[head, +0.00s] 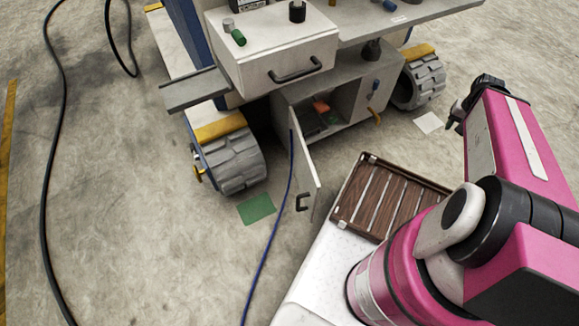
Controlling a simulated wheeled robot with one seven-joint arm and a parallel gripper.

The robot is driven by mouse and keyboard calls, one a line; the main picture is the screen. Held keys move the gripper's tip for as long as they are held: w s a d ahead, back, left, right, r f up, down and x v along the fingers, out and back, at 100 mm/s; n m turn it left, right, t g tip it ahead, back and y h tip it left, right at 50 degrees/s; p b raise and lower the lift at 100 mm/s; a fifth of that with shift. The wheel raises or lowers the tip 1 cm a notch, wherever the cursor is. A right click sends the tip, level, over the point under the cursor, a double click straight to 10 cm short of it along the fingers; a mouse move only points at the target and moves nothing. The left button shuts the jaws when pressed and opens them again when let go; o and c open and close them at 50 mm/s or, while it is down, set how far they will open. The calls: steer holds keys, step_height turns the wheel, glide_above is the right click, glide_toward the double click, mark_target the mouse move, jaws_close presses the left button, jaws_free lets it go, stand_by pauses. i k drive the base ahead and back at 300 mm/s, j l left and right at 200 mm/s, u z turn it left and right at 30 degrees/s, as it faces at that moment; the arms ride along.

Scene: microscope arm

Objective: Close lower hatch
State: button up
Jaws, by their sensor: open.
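The lower hatch (306,165) is a thin pale door with a dark handle (303,202) near its free end. It stands wide open, swung out from the left side of the lower compartment (345,97) toward me. Inside the compartment are an orange item (321,106) and some green pieces. A blue cable (268,250) runs down from the hatch's left edge and across the floor. My gripper (456,113) is at the right, well apart from the hatch. It is open and partly hidden by my pink arm, and I see nothing held.
An upper drawer box (268,60) with a dark handle juts out above the compartment. Grey treaded wheels (232,162) flank it. A brown slatted tray (386,199) lies right of the hatch. A green square (256,209) lies on the floor. Floor to the left is mostly clear.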

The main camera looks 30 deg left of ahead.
mark_target(309, 185)
steer(key=k+j+z, duration=0.2)
steer(key=k, duration=0.3)
steer(key=k+j+z, duration=0.15)
steer(key=k, duration=0.35)
steer(key=k+j+z, duration=0.2)
steer(key=k, duration=0.3)
steer(key=j+u, duration=0.45)
steer(key=u, duration=0.3)
steer(key=k+j+u, duration=0.1)
steer(key=u, duration=0.2)
steer(key=k+j+u, duration=0.15)
steer(key=k+j, duration=0.2)
steer(key=k, duration=0.05)
